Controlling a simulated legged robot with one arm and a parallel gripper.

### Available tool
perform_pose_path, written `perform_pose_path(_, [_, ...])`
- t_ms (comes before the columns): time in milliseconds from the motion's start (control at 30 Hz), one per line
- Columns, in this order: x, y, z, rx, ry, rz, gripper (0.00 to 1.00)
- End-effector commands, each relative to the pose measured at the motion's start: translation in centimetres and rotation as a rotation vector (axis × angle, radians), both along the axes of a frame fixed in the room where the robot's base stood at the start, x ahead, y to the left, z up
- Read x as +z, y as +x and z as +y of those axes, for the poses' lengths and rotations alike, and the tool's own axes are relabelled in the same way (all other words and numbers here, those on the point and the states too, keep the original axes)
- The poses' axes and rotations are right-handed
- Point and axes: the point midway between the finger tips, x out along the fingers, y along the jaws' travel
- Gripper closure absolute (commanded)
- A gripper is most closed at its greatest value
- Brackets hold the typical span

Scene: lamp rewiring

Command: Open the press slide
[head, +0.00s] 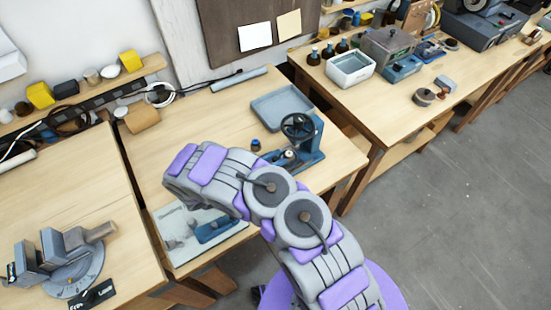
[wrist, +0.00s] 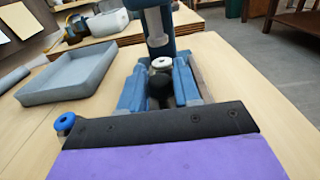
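The blue press (head: 308,150) stands on the middle workbench, with a dark handwheel (head: 299,127) on it. In the wrist view, the press column (wrist: 155,28) rises at the top centre, above a blue base with two side rails. Between the rails are a pale round part (wrist: 162,63) and a dark rounded knob (wrist: 160,92); I cannot tell whether the knob belongs to the slide. My gripper (wrist: 155,122) shows as a black front edge and purple cover, low in the wrist view, in front of the press. It hides the near end of the base. Its fingertips and any contact are hidden.
A grey-blue tray (wrist: 75,72) lies left of the press in the wrist view. A small blue-topped item (wrist: 65,122) stands near my gripper's left edge. A vise (head: 65,262) sits on the left bench. Bare bench top (wrist: 255,105) lies right of the press.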

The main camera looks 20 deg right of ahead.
Motion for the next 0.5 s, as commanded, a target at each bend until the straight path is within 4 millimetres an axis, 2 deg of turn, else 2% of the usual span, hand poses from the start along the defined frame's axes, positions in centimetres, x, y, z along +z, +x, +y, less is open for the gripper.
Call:
perform_pose_path(33, [0.01,0.02,0.06,0.001,-0.001,0.0,0.8])
perform_pose_path(233, [0.02,0.03,0.17,0.001,-0.002,-0.001,0.99])
perform_pose_path(500, [0.03,0.07,0.2,0.002,-0.002,-0.001,1.0])
